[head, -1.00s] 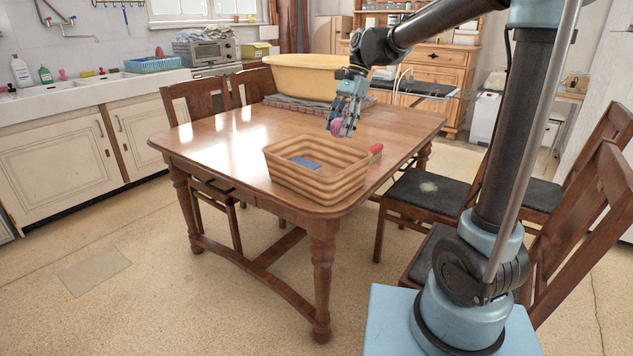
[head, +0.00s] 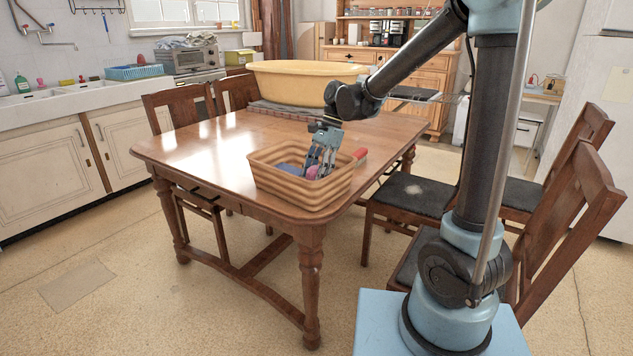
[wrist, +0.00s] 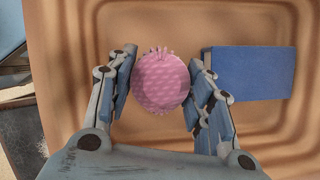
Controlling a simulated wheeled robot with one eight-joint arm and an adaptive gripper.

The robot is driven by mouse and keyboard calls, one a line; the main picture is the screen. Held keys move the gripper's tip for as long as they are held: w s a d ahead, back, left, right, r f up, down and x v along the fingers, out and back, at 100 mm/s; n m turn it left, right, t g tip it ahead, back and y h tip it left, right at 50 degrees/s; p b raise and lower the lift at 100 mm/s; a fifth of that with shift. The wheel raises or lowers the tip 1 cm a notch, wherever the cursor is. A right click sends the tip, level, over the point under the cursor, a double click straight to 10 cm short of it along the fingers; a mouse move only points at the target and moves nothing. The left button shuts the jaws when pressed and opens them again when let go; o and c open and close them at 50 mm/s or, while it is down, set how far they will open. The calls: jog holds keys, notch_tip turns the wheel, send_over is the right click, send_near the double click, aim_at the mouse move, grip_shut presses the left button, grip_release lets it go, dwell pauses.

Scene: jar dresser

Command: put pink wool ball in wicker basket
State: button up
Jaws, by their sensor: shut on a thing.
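The pink wool ball (wrist: 160,82) is between the two fingers of my gripper (wrist: 160,88) in the wrist view, and the fingers are shut on it. In the head view my gripper (head: 318,160) reaches down into the wicker basket (head: 298,190), and the pink ball (head: 312,172) shows at its fingertips. The basket walls surround the ball in the wrist view, with the basket floor (wrist: 150,145) beneath it. The basket stands on the wooden table near its front right corner. Whether the ball touches the basket floor is hard to tell.
A blue block-like thing (wrist: 250,73) lies in the basket, right of my gripper. A red object (head: 360,154) is beside the basket's right rim. A large yellow tub (head: 300,84) stands at the table's back. The table's left part (head: 200,140) is clear. Chairs surround the table.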

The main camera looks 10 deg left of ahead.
jog(key=shift+f, duration=1.3)
jog(key=o, duration=1)
jog(key=shift+f, duration=0.1)
jog(key=shift+o, duration=0.2)
